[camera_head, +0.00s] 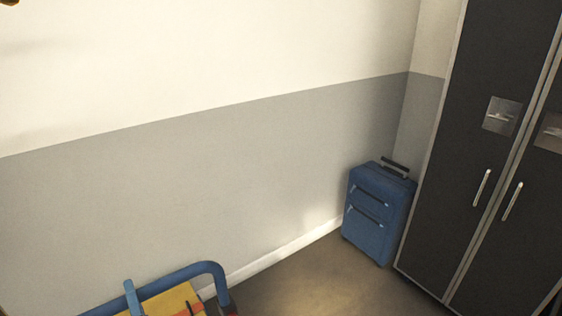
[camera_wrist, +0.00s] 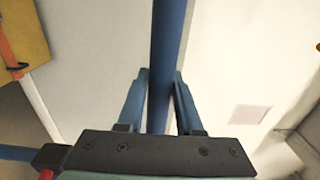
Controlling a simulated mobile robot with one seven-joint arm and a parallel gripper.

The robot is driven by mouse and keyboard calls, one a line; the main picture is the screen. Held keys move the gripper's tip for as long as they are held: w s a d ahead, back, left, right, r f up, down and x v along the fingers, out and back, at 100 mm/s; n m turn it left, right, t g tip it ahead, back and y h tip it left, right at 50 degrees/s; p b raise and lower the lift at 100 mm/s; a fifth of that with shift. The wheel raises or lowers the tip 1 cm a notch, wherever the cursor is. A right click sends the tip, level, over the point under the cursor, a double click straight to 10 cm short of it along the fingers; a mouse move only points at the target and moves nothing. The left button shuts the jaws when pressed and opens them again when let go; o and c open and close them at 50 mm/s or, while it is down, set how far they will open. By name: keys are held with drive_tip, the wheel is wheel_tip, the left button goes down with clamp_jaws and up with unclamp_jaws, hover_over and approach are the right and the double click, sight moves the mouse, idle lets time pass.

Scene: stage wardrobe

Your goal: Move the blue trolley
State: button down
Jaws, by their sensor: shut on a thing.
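The blue trolley shows in the head view as a bent blue tube handle (camera_head: 205,268) at the bottom left; the rest is cut off by the frame. In the wrist view a straight blue bar (camera_wrist: 168,30), which looks like part of the trolley's handle, runs down from the top edge between the fingers. My gripper (camera_wrist: 160,75) is shut on this bar, one finger on each side. I cannot make out my gripper for certain in the head view.
A yellow thing (camera_head: 172,302) with an orange strip lies within the handle's bend. A blue suitcase (camera_head: 373,212) stands upright in the corner beside the dark lockers (camera_head: 470,150). A grey and cream wall (camera_head: 220,170) runs behind. Bare floor (camera_head: 310,285) lies between handle and suitcase.

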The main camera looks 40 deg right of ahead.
drive_tip(key=shift+w+f, duration=0.15)
drive_tip(key=shift+f, duration=0.4)
drive_tip(key=shift+s+r, duration=0.3)
drive_tip(key=shift+r, duration=0.1)
drive_tip(key=c, duration=0.7)
unclamp_jaws()
drive_tip(key=shift+w, duration=0.2)
drive_tip(key=shift+o, duration=1.1)
drive_tip(key=shift+r, duration=0.15)
drive_tip(key=s+p, duration=0.1)
drive_tip(key=s, duration=1.1)
drive_tip(key=shift+r, duration=0.1)
